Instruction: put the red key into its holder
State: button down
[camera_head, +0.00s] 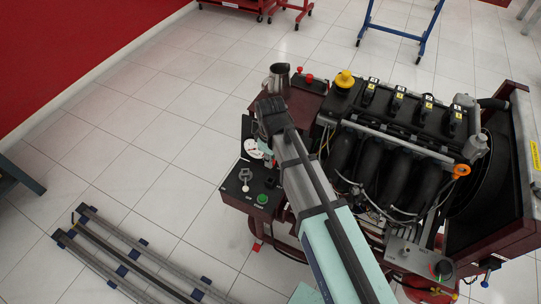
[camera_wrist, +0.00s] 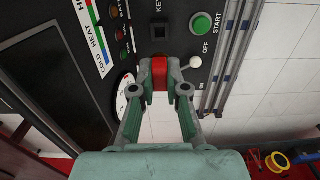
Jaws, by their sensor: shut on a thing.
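In the wrist view my gripper (camera_wrist: 160,82) is shut on the red key (camera_wrist: 160,70), a red block between its two fingertips. The key's far end is hidden by the viewing angle. The holder, a dark square socket (camera_wrist: 159,32) beside the printed word KEY, is on the black control panel and looks empty. It lies above the key in the picture, with a strip of panel between them. I cannot tell the key's height over the panel. In the head view the panel (camera_head: 235,192) is left of my arm; the red key cannot be made out there.
A green START button (camera_wrist: 201,23) and a white-knobbed lever (camera_wrist: 196,62) are close on the right. A white gauge (camera_wrist: 124,92) and small indicators are left.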

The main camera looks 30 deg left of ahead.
notch_tip(320, 180, down, 5)
jog(key=b, duration=0.3)
jog(key=shift+r, duration=0.25)
jog(key=shift+f, duration=0.8)
dwell(0.3)
jog(key=shift+f+b, duration=0.35)
jog(key=shift+f+b, duration=0.35)
jog(key=shift+f, duration=0.85)
dwell(0.4)
jog(key=c, duration=1.1)
grip_release()
